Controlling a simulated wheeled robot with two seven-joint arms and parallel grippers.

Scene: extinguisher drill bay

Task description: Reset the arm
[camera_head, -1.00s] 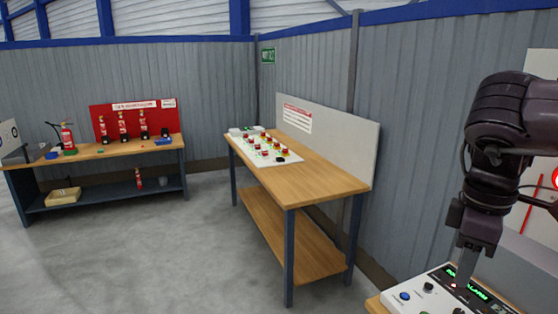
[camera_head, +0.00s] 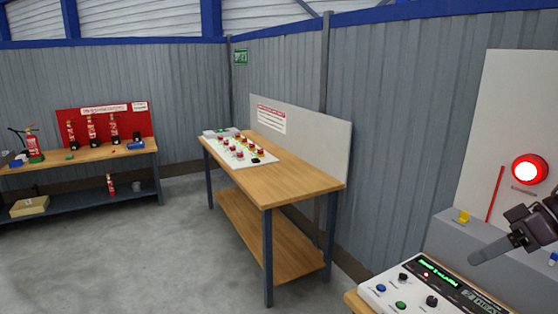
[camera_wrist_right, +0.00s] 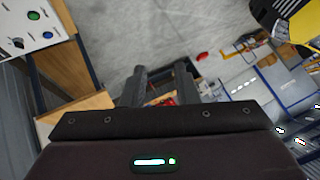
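My right gripper (camera_head: 476,259) is at the right edge of the head view, with its fingers pointing left, above and apart from the white control panel (camera_head: 400,291). In the right wrist view its two dark fingers (camera_wrist_right: 160,74) stand apart with nothing between them. The panel has a lit green display (camera_head: 439,274), a blue button (camera_head: 381,288), a green button (camera_head: 401,305) and black knobs. Its left part also shows in the wrist view (camera_wrist_right: 27,30). My left gripper is in neither view.
A wooden workbench (camera_head: 297,184) with a board of red buttons stands mid-view. A far bench (camera_head: 75,154) holds red extinguishers (camera_head: 92,130). A lit red lamp (camera_head: 529,169) is on the white wall board at right. Open floor (camera_head: 130,250) lies to the left.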

